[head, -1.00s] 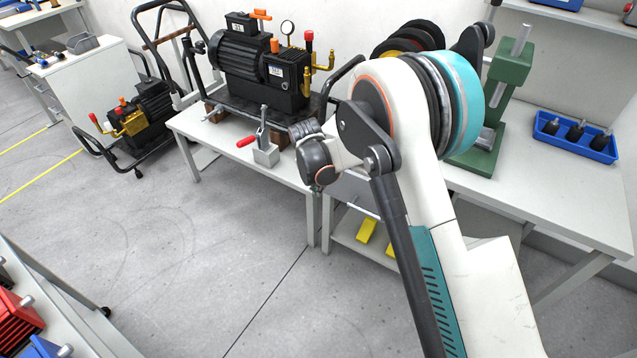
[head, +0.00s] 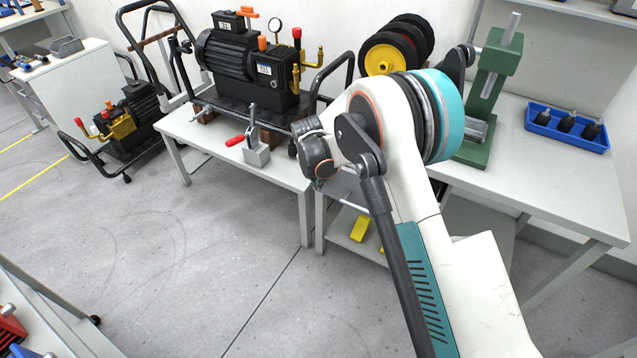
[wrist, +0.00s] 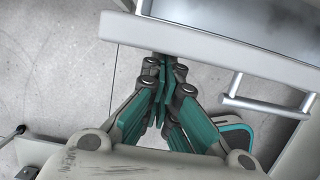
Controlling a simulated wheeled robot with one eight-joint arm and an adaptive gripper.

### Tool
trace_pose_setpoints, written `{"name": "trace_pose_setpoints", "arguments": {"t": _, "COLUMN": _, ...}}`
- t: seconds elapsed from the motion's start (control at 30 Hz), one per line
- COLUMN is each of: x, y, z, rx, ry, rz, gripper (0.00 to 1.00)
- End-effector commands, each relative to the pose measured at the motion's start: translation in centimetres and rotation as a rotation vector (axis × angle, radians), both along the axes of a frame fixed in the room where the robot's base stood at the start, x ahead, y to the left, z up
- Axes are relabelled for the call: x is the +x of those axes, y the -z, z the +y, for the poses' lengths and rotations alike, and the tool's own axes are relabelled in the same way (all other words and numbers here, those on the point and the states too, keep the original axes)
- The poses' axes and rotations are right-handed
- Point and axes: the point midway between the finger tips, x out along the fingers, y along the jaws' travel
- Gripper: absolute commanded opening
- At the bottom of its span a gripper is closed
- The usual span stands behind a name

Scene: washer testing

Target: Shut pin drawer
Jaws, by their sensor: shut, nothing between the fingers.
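The drawer (wrist: 210,45) shows in the wrist view as a pale front panel running across the top, with a grey interior (wrist: 262,22) visible behind its top edge, so it stands at least partly open. A bar handle (wrist: 265,106) sticks out from the front at the right. My gripper (wrist: 165,68) is shut and empty. Its fingertips are at the drawer front, left of the handle; whether they touch cannot be told. In the head view a small part of the drawer (head: 346,187) shows under the right bench; my arm hides most of it and the fingers.
The right bench (head: 580,195) carries a green press (head: 487,95) and a blue tray (head: 567,128). A pump (head: 245,65) and a red-handled clamp (head: 256,150) stand on the left bench. Yellow pieces (head: 361,228) lie on the lower shelf. The floor in front is clear.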

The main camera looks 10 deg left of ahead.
Motion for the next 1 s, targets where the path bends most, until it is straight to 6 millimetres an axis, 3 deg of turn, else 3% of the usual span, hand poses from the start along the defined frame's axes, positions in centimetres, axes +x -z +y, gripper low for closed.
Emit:
{"name": "trace_pose_setpoints", "arguments": {"t": 0.3, "x": 6.4, "y": 0.1, "z": -2.3, "rx": 0.000, "ry": 0.004, "rz": 0.000, "gripper": 0.00}}
{"name": "trace_pose_setpoints", "arguments": {"t": 0.47, "x": 8.7, "y": 0.1, "z": -3.2, "rx": 0.000, "ry": 0.001, "rz": 0.000, "gripper": 0.00}}
{"name": "trace_pose_setpoints", "arguments": {"t": 1.0, "x": 8.8, "y": 0.0, "z": -2.9, "rx": 0.000, "ry": 0.000, "rz": 0.000, "gripper": 0.00}}
